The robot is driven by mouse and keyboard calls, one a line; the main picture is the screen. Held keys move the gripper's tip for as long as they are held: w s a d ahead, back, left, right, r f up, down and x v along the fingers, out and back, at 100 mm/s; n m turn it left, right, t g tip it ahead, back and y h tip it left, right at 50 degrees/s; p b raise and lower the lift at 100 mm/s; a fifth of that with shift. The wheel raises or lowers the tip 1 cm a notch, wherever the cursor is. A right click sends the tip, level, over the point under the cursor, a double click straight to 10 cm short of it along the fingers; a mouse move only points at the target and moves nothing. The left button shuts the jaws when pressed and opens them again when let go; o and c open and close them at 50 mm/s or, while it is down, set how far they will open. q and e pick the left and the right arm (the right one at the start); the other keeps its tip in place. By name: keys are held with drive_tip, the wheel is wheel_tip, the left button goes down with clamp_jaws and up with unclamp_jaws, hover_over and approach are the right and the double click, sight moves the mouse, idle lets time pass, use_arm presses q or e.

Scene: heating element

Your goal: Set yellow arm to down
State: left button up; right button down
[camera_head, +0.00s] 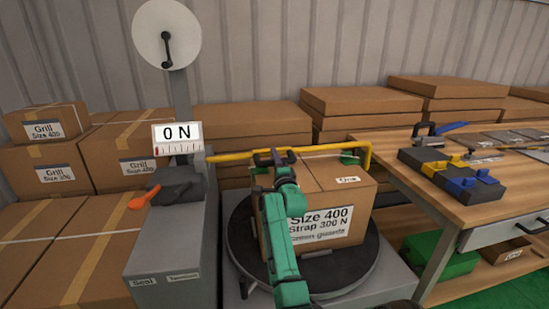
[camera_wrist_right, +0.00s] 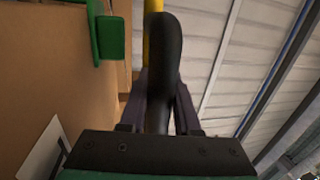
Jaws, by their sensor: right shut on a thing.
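The yellow arm (camera_head: 232,156) reaches out from the grey strapping machine (camera_head: 170,238) and runs roughly level above the front carton (camera_head: 318,203). Its far end at the right bends down, with a green piece (camera_head: 349,159) near it. My right gripper (camera_head: 275,159) is at the yellow arm above the carton. In the right wrist view its fingers (camera_wrist_right: 158,100) are shut on a black curved handle (camera_wrist_right: 162,60), with a bit of the yellow arm (camera_wrist_right: 148,28) behind it. The green piece also shows there (camera_wrist_right: 110,38). My left gripper is not in view.
The carton stands on a dark round turntable (camera_head: 240,250). A gauge (camera_head: 178,138) reads 0 N, and an orange lever (camera_head: 139,202) is on the machine. A wooden workbench (camera_head: 475,218) with tools stands right; stacked cartons (camera_head: 62,170) fill the left.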

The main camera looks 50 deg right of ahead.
drive_tip(key=c, duration=0.6)
unclamp_jaws()
drive_tip(key=shift+w+f, duration=0.1)
drive_tip(key=shift+f, duration=0.05)
drive_tip(key=v, duration=1.4)
drive_tip(key=shift+s+a, duration=0.15)
drive_tip(key=shift+s, duration=0.05)
